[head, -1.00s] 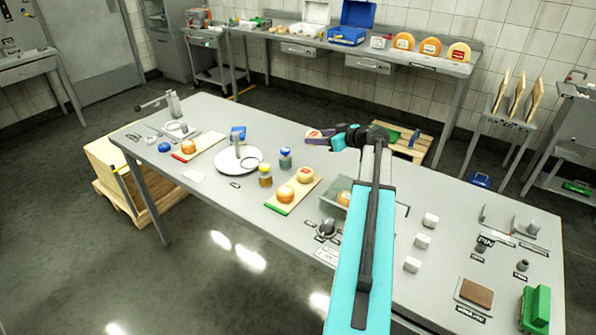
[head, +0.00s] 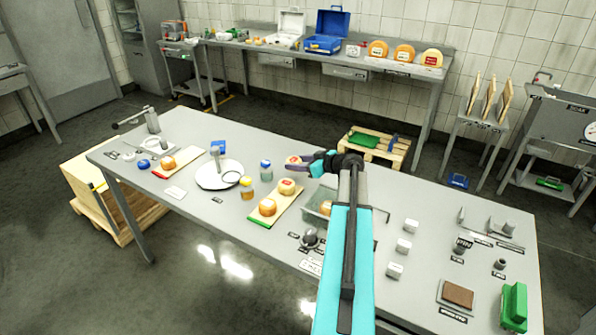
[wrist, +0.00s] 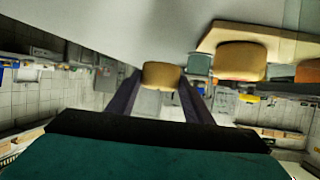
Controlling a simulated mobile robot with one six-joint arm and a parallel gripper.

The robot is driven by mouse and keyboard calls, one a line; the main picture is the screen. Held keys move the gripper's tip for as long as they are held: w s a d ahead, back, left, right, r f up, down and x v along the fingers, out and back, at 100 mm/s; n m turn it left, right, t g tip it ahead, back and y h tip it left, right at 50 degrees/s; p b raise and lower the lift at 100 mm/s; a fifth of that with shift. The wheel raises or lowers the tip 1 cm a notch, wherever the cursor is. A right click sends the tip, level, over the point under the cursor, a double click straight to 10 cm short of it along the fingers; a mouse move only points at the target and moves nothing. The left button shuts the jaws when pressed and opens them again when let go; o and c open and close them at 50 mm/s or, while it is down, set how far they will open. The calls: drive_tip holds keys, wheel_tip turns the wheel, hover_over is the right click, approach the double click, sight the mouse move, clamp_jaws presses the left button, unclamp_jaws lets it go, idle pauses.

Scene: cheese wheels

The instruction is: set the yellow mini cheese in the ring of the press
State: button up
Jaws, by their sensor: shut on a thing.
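My gripper (head: 302,166) is shut on a small yellowish cheese (head: 292,160) with a red label. The cheese is held above the table, behind the cutting board with two cheeses. In the wrist view the cheese (wrist: 161,75) sits between the two dark fingers. The press seems to be the lever-and-post device (head: 152,121) at the table's far left corner. A pale ring (head: 158,143) lies near its foot, well to the left of my gripper. I cannot tell from here whether the ring is empty.
A board (head: 284,207) carries two round cheeses. A white round plate (head: 207,181) with an upright grey piece, a blue-lidded jar (head: 266,171) and a yellow-lidded jar (head: 248,189) stand between my gripper and the press. Another board (head: 190,157) holds an orange cheese. A clear bin (head: 338,222) is beside my arm.

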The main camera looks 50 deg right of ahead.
drive_tip(key=shift+f+p, duration=0.65)
drive_tip(key=shift+f, duration=1.25)
drive_tip(key=shift+f+b, duration=0.15)
drive_tip(key=shift+b, duration=0.15)
drive_tip(key=o, duration=1.1)
drive_tip(key=shift+r+p, duration=0.25)
drive_tip(key=shift+p, duration=0.05)
drive_tip(key=shift+s, duration=0.35)
drive_tip(key=b+v, duration=0.3)
drive_tip(key=v, duration=0.8)
drive_tip(key=shift+s+r+b, duration=0.1)
drive_tip(key=shift+r+b, duration=0.05)
drive_tip(key=shift+b, duration=0.2)
